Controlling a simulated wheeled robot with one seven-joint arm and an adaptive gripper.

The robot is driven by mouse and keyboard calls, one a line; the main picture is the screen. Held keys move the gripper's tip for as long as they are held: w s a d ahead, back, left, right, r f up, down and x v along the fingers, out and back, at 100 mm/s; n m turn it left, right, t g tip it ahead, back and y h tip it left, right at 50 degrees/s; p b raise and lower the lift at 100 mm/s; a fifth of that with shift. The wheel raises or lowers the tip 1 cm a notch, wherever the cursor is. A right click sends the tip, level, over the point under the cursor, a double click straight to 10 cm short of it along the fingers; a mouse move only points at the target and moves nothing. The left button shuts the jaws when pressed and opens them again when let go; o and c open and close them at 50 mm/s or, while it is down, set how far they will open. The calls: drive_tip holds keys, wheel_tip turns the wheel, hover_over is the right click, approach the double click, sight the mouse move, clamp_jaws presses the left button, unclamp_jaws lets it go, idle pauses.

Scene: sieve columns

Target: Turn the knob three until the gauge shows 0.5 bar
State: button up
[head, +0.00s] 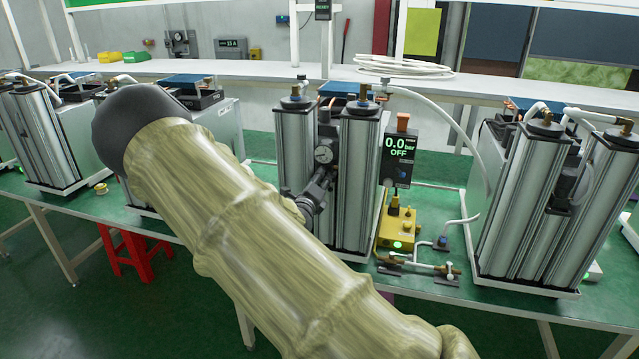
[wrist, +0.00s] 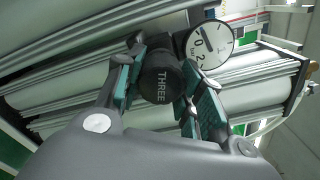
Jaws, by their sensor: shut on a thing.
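The black knob marked THREE (wrist: 162,84) sits between the two fingers of my gripper (wrist: 160,70) in the wrist view, and my gripper is shut on it. The round white gauge (wrist: 209,45) is just beyond the knob, with the figures 0 and 2 showing; its needle is too small to read surely. In the head view the gauge (head: 323,154) is on the front of the middle pair of metal columns. My gripper (head: 316,186) is just below it, and the knob is hidden there by the gripper.
A digital display (head: 398,157) right of the middle columns reads 0.0 bar, OFF. A yellow box (head: 396,228) and small pipe fittings (head: 440,266) stand on the green bench below it. Other column units (head: 535,200) stand right and left. My arm covers much of the bench.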

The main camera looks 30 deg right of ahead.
drive_tip(key=shift+f, duration=0.15)
drive_tip(key=m+b, duration=0.4)
drive_tip(key=shift+f, duration=0.2)
drive_tip(key=m+b, duration=0.2)
drive_tip(key=b, duration=0.1)
drive_tip(key=shift+m, duration=0.4)
drive_tip(key=m+b, duration=0.3)
drive_tip(key=b, duration=0.1)
drive_tip(key=shift+a+m+b, duration=0.1)
drive_tip(key=shift+m+b, duration=0.2)
drive_tip(key=shift+b, duration=0.1)
drive_tip(key=shift+m+b, duration=0.5)
drive_tip(key=shift+b, duration=0.2)
drive_tip(key=shift+r, duration=0.15)
drive_tip(key=o, duration=1)
